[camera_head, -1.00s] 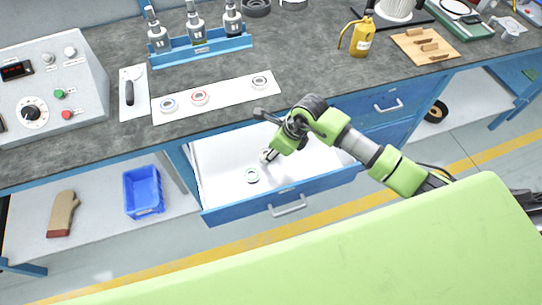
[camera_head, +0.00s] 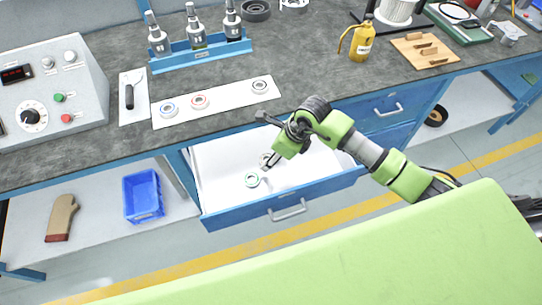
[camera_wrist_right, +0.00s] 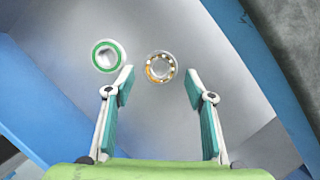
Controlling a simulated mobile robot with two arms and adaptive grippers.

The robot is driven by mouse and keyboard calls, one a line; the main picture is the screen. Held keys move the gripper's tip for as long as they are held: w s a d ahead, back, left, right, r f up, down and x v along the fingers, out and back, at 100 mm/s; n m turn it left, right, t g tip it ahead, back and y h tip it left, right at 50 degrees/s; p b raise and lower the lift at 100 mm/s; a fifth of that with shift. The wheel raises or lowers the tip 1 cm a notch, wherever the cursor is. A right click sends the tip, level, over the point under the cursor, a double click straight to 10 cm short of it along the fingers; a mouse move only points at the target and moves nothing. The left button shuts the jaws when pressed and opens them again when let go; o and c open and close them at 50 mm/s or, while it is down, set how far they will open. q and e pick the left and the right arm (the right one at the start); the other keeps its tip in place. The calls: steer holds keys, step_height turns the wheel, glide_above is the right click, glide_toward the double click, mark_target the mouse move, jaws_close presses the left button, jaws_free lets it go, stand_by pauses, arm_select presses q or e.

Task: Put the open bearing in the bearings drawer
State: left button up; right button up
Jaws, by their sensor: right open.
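The open bearing (camera_head: 265,159), with bare balls and an orange-brown cage, lies on the white floor of the pulled-out bearings drawer (camera_head: 222,154). In the right wrist view the open bearing (camera_wrist_right: 160,67) sits just beyond and between my right fingertips, apart from both. My right gripper (camera_wrist_right: 160,82) is open and empty; in the head view the right gripper (camera_head: 269,166) is inside the drawer, partly covering the bearing. A green-ringed bearing (camera_head: 252,180) lies beside it in the drawer, and this green-ringed bearing (camera_wrist_right: 106,56) shows left of the open one. My left gripper is not in view.
A white mat (camera_head: 228,101) on the bench holds a blue-ringed bearing (camera_head: 168,109), a red-ringed bearing (camera_head: 200,101) and a dark-ringed bearing (camera_head: 260,86). The drawer front (camera_head: 240,216) and the bench edge border the arm. A blue bin (camera_head: 143,195) stands on the lower shelf.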

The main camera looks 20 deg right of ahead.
steer(key=v, duration=1)
steer(key=shift+r, duration=0.2)
steer(key=shift+s+d, duration=0.1)
steer(key=shift+s, duration=0.05)
